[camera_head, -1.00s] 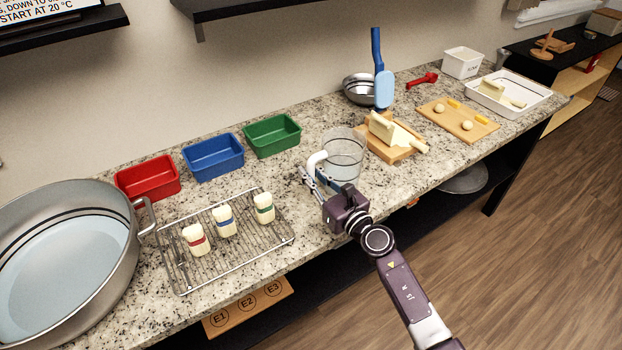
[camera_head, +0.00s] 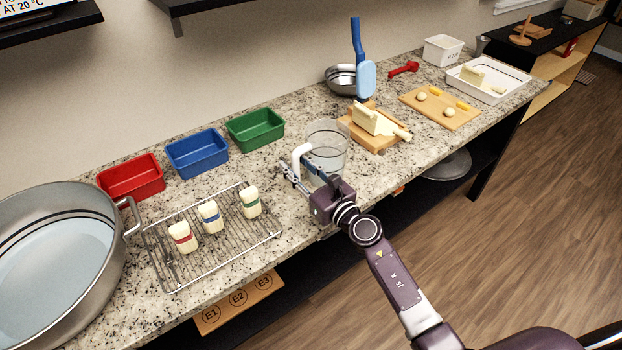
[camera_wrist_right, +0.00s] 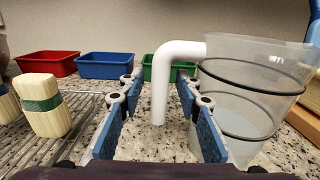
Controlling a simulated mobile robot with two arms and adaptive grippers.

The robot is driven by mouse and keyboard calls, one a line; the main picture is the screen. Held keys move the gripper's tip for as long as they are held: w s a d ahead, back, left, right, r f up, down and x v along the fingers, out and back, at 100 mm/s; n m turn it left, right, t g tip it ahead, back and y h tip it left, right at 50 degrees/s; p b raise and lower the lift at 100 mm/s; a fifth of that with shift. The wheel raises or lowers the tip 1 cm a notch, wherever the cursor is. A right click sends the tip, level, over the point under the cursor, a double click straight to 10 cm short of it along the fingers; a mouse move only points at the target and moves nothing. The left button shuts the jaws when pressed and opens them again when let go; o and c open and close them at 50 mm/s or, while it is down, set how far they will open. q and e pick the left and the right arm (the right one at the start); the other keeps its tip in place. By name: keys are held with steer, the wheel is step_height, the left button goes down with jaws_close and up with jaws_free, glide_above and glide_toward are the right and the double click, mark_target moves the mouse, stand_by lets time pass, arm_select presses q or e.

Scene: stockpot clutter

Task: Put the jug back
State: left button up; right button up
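The jug (camera_head: 331,137) is a clear vessel with dark rings and a white handle, standing upright on the granite counter. It also shows at the right of the wrist view (camera_wrist_right: 245,105). My right gripper (camera_head: 303,168) is at the jug's handle side. In the wrist view its blue-padded fingers (camera_wrist_right: 155,125) are apart, with the white handle's hanging arm (camera_wrist_right: 160,95) between them in the picture. I see no finger pressing on the handle. The right finger overlaps the jug's wall in the picture; I cannot tell whether they touch. My left gripper is not in view.
A wire rack (camera_head: 215,257) with three banded pale blocks lies left of the gripper. Red (camera_head: 132,181), blue (camera_head: 197,157) and green (camera_head: 256,134) bins stand behind. A large stockpot (camera_head: 95,285) is at far left. A wooden board (camera_head: 378,143) with a pale block stands right of the jug.

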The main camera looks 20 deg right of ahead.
steer(key=b+v, duration=0.1)
steer(key=v, duration=0.9)
steer(key=shift+s+d+f, duration=0.1)
steer(key=shift+s, duration=0.15)
steer(key=shift+s+d, duration=0.2)
steer(key=shift+s, duration=0.4)
